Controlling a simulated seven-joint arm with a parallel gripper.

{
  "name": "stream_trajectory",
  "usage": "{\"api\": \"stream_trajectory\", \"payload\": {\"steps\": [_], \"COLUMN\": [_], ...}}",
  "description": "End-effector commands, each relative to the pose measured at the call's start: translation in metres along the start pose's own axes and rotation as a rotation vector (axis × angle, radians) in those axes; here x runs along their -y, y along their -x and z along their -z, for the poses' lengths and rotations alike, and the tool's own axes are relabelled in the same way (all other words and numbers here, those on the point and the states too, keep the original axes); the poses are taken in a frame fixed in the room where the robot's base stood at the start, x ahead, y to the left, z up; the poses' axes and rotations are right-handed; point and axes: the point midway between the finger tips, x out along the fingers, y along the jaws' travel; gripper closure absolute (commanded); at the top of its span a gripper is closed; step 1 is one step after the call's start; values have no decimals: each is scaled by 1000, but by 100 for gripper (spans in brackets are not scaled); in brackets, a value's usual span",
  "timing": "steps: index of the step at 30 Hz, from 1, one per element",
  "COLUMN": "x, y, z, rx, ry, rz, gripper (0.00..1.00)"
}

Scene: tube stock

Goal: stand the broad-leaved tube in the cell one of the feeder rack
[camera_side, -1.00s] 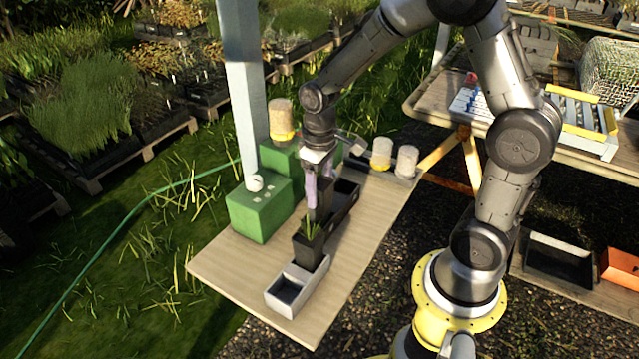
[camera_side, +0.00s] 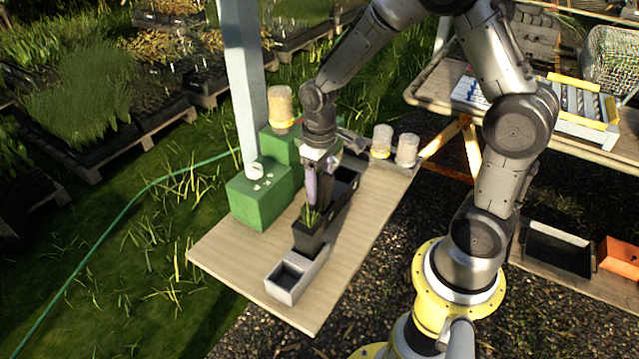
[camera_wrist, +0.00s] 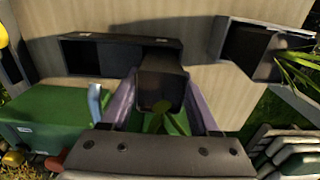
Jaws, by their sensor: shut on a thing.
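My gripper (camera_side: 316,185) is shut on a dark square tube (camera_wrist: 162,82), the broad-leaved one. In the wrist view its broad green leaves show between my purple fingers, and it looks upright. In the side view my fingers partly hide it, above the table behind the grass-leaved tube. The grey feeder rack (camera_side: 283,287) stands near the table's front end, with an empty front cell. The dark tube with narrow grass-like leaves (camera_side: 308,238) stands behind that cell. The rack's grey wall (camera_wrist: 221,42) and this tube (camera_wrist: 258,55) also show at right in the wrist view.
A long black rack (camera_side: 345,183) lies behind my gripper; in the wrist view it is at left (camera_wrist: 118,39). A green box (camera_side: 258,204) stands close on the left. Tan-topped cylinders (camera_side: 382,142) stand at the back. The table's right side is clear.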

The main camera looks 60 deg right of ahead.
Motion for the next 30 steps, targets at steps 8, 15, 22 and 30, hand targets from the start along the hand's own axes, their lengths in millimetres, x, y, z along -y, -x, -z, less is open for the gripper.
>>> {"api": "stream_trajectory", "payload": {"steps": [8,15,22,30], "x": [0,0,0,0], "y": [-1,-3,-6,-6], "z": [0,0,1,0], "rx": [-1,-1,-2,-1], "ry": [0,0,0,0], "rz": [0,0,0,0], "gripper": [100,100,100,4]}}
